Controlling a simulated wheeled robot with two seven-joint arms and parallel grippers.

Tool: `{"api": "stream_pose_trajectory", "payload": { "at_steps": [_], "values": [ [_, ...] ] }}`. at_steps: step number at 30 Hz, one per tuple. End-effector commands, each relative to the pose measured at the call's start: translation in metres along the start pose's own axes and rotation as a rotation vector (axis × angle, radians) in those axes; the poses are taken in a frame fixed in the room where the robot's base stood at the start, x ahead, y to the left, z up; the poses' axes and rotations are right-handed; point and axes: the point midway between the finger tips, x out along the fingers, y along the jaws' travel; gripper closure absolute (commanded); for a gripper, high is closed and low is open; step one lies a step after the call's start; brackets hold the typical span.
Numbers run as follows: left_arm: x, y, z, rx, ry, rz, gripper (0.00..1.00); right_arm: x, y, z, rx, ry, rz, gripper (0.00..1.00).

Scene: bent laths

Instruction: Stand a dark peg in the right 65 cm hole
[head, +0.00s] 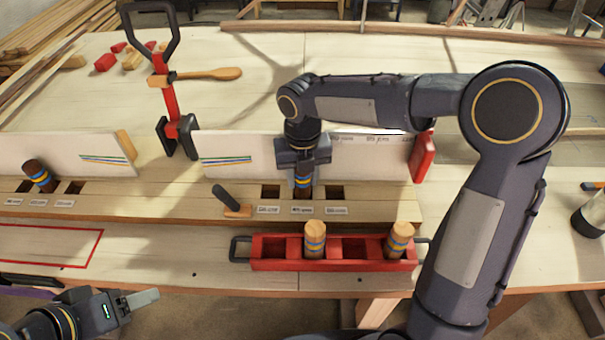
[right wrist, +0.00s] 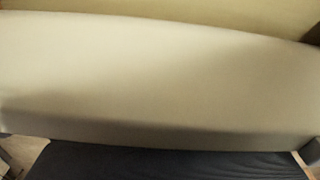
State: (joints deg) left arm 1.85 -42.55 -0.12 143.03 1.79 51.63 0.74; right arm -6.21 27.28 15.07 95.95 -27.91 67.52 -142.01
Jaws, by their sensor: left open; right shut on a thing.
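My right gripper (head: 303,178) points straight down in front of the right white panel and is shut on a dark peg (head: 303,191) with a blue and a yellow band. The peg is upright at the middle hole of the right group of three; I cannot tell how deep it sits. The holes on its left (head: 270,191) and right (head: 335,192) look empty. Their labels are too small to read surely. Another dark peg (head: 40,176) leans in the left group of holes. My left gripper (head: 142,300) is open and empty at the lower left. The right wrist view shows no peg.
A red tray (head: 281,265) in front holds two light pegs (head: 315,240) (head: 399,241) and has empty compartments. A dark-handled tool (head: 232,202) lies left of the right holes. A red clamp (head: 171,105) stands between the white panels (head: 225,148). A red block (head: 423,155) stands at the right panel's end.

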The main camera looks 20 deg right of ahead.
Motion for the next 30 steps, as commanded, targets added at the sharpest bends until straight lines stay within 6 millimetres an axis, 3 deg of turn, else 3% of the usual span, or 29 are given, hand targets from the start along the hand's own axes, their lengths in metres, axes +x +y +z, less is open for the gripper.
{"api": "stream_pose_trajectory", "payload": {
  "at_steps": [10, 11, 17, 30],
  "values": [
    [0.004, -0.002, 0.002, 0.0, 0.0, 0.0, 0.39, 0.01, 0.0, 0.0, 0.0, 0.0, 0.0, 0.89],
    [0.004, -0.002, 0.002, 0.0, 0.0, 0.0, 0.39, 0.009, 0.0, 0.0, 0.0, -0.001, 0.0, 0.63],
    [0.004, -0.002, 0.002, 0.0, 0.0, 0.0, 0.39, 0.009, 0.0, 0.0, 0.0, -0.001, 0.0, 0.39],
    [-0.005, 0.002, -0.003, 0.0, 0.0, 0.0, 0.39, -0.002, 0.0, 0.0, 0.0, 0.0, 0.0, 0.39]
  ]
}}
